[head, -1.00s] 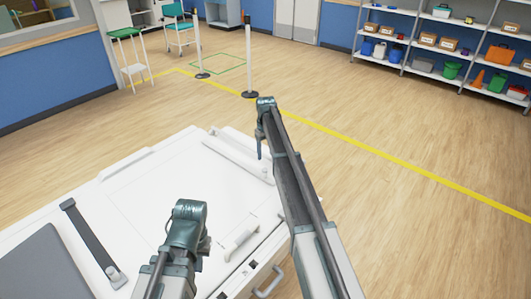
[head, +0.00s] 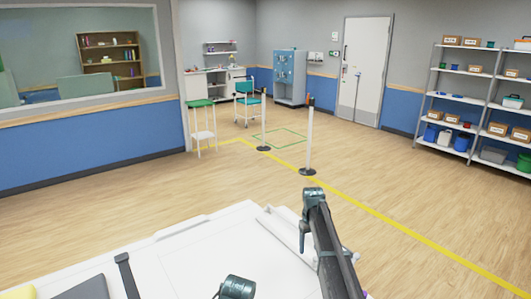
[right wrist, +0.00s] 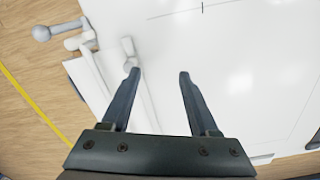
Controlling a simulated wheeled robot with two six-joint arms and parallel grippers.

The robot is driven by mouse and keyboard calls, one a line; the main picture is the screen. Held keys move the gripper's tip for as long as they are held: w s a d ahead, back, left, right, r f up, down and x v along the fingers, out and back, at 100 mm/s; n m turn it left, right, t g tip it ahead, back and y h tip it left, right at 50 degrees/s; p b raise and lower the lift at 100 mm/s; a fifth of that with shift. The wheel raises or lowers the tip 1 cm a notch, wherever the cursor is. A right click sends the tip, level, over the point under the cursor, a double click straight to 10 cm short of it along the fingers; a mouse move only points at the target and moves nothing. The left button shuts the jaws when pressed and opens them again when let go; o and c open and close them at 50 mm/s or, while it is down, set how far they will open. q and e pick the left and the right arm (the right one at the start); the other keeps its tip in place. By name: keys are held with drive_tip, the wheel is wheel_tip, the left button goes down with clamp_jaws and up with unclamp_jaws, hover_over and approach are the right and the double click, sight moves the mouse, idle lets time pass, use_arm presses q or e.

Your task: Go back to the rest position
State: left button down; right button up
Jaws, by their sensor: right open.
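My right arm comes in from the lower right in the head view. Its gripper (head: 303,244) hangs down at the far end, over the right edge of the white table (head: 205,262). The right wrist view shows its two dark fingers (right wrist: 159,73) apart, with nothing between them, above the white top and a pale rail (right wrist: 112,82). Of my left arm only a dark teal joint shows at the bottom of the head view; its fingers are out of the picture.
A dark strap (head: 127,275) and a grey pad (head: 84,289) lie at the table's left. Two posts, a near one (head: 309,145) and a far one (head: 264,122), stand beyond by a yellow floor line. Shelves (head: 474,100) stand at the right. The wooden floor between is clear.

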drive_tip(key=s+a, duration=0.4)
drive_tip(key=s, duration=0.8)
drive_tip(key=s+a, duration=0.5)
drive_tip(key=s, duration=0.7)
drive_tip(key=s+a+h, duration=0.1)
drive_tip(key=s+a, duration=0.4)
drive_tip(key=s, duration=0.8)
drive_tip(key=shift+a+r+n, duration=0.15)
drive_tip(key=shift+a+n, duration=0.1)
drive_tip(key=shift+n, duration=0.05)
